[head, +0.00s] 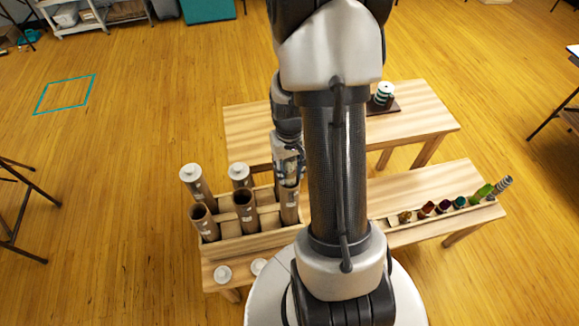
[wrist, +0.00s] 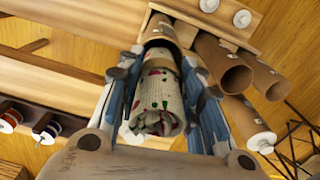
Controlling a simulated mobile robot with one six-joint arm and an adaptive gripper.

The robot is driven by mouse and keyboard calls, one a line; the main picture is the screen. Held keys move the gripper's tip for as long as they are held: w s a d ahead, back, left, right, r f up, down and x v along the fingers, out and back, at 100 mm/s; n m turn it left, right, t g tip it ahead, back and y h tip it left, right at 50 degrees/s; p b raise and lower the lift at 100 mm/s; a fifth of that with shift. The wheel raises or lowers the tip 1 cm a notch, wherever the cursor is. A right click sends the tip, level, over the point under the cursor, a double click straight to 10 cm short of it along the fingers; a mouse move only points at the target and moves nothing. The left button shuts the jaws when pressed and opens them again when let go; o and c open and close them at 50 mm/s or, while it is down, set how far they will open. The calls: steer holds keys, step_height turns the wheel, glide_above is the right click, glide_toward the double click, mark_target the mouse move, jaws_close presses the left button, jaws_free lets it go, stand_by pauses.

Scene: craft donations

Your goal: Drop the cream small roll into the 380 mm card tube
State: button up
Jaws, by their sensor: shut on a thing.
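The cream small roll (wrist: 157,100), patterned with red and green and wrapped by a tan band, is between the fingers of my gripper (wrist: 158,68). My gripper is shut on it. The roll's far end lines up with the mouth of a brown card tube (wrist: 161,28); I cannot tell whether it is inside. In the head view my gripper (head: 289,172) points down over that tube (head: 290,207), the rightmost in the rack, and the roll is hidden there. Two more open tubes (head: 245,213) (head: 205,224) stand to the left. The length labels are too small to read.
Two white-capped tubes (head: 196,182) (head: 240,175) stand at the rack's back. Loose white caps (head: 222,274) lie on the front table. A long tray (head: 440,217) of several coloured rolls lies right. A striped stack (head: 384,95) stands on the back table.

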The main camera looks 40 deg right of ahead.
steer(key=shift+f, duration=0.45)
steer(key=o, duration=1.2)
steer(key=shift+o, duration=0.2)
step_height(320, 180, up, 12)
steer(key=shift+r, duration=0.1)
